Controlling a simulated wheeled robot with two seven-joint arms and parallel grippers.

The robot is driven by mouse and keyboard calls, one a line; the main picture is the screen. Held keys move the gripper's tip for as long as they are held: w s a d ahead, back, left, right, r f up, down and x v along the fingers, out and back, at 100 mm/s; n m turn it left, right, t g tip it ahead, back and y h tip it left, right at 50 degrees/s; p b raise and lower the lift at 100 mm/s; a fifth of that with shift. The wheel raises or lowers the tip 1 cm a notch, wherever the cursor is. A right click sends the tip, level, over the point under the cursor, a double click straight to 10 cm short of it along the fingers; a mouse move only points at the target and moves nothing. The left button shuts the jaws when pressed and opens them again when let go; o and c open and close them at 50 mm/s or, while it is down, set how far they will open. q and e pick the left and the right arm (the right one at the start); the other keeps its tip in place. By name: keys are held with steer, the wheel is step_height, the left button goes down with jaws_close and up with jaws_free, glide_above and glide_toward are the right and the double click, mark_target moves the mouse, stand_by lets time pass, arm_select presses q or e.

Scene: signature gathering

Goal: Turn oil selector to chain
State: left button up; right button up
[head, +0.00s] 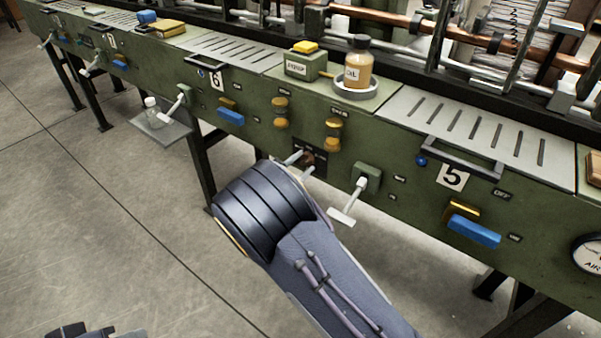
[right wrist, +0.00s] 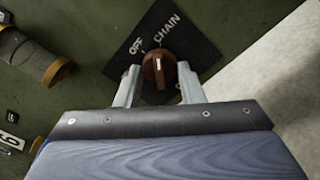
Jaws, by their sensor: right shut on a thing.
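The oil selector is a round brown knob with a white pointer line (right wrist: 158,64), on a dark label plate (right wrist: 184,38) marked OFF and CHAIN. The plate looks tilted in the right wrist view. The pointer line points straight up there, toward the gap between OFF and the start of CHAIN. My right gripper (right wrist: 159,82) has a finger on each side of the knob and is shut on it. In the head view my right gripper (head: 302,165) reaches the dark selector plate (head: 317,151) on the green panel, and my wrist hides part of that area. My left gripper's fingers do not show.
A white-handled lever (head: 348,206) juts from the panel just right of my gripper. Amber-and-brass fittings (head: 333,134) sit above. An amber oil bottle (head: 358,66) stands in a dish on the ledge. A small shelf (head: 160,127) sticks out at left. The floor in front is clear.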

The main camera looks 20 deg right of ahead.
steer(key=shift+m+b, duration=0.5)
steer(key=shift+m, duration=0.1)
steer(key=o, duration=1)
steer(key=p+v, duration=0.1)
steer(key=v, duration=0.6)
steer(key=shift+s+a, duration=0.25)
steer(key=shift+a, duration=0.1)
